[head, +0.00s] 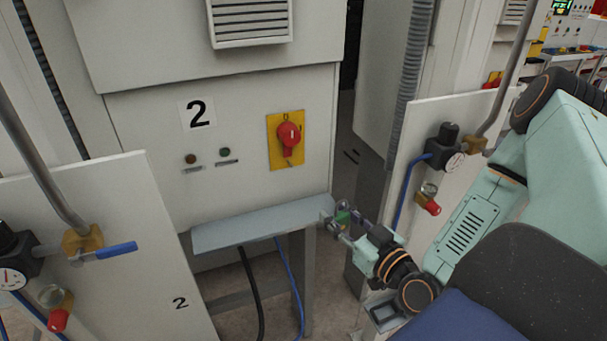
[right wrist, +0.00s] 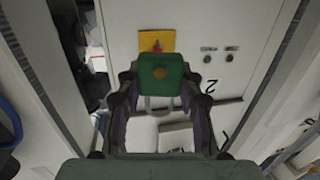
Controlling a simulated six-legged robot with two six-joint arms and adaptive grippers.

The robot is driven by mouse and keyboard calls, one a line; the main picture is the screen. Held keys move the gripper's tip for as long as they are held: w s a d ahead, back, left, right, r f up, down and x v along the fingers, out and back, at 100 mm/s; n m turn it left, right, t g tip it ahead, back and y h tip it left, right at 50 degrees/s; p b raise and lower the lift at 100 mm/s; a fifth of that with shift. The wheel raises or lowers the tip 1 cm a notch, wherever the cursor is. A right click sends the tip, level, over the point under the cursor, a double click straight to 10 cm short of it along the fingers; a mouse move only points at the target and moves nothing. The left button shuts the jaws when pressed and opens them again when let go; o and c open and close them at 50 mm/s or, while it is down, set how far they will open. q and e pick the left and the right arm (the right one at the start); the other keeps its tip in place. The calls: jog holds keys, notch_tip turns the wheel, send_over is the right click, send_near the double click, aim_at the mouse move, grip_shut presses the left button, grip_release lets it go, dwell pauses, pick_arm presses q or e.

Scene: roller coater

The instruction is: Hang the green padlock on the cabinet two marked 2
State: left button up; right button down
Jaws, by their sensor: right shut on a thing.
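The green padlock (right wrist: 160,73) is held between the fingers of my right gripper (right wrist: 160,85) in the right wrist view. Its shackle shows just below the green body in that view. In the head view my right gripper (head: 343,218) is near the right end of the shelf, with a bit of green between its fingers. Cabinet two (head: 225,140) bears a black 2 (head: 197,114) and a red rotary switch (head: 288,135) on a yellow plate (head: 273,155). The padlock is apart from the switch, lower and to the right in the head view. My left gripper is not in view.
A grey shelf (head: 262,224) juts out below the switch, with black and blue cables under it. White panels with valves and gauges stand left (head: 95,250) and right (head: 462,130). A dark gap lies right of the cabinet.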

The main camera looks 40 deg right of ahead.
jog(key=shift+a, duration=0.1)
dwell(0.3)
jog(key=w+a+f+b, duration=0.1)
jog(key=w+a+b, duration=0.3)
jog(key=w, duration=0.6)
jog(key=shift+w+d+r+m+h+p, duration=0.15)
jog(key=shift+w+d+m+h+p, duration=0.1)
jog(key=shift+d+m+h, duration=0.3)
jog(key=shift+w+d+r+m+h+p, duration=0.1)
jog(key=shift+w+d+m+h+p, duration=0.15)
jog(key=shift+d+h, duration=0.45)
jog(key=shift+w+d+r+m+h+p, duration=0.15)
jog(key=shift+w+d+m+h, duration=0.15)
jog(key=shift+d+m+h, duration=0.35)
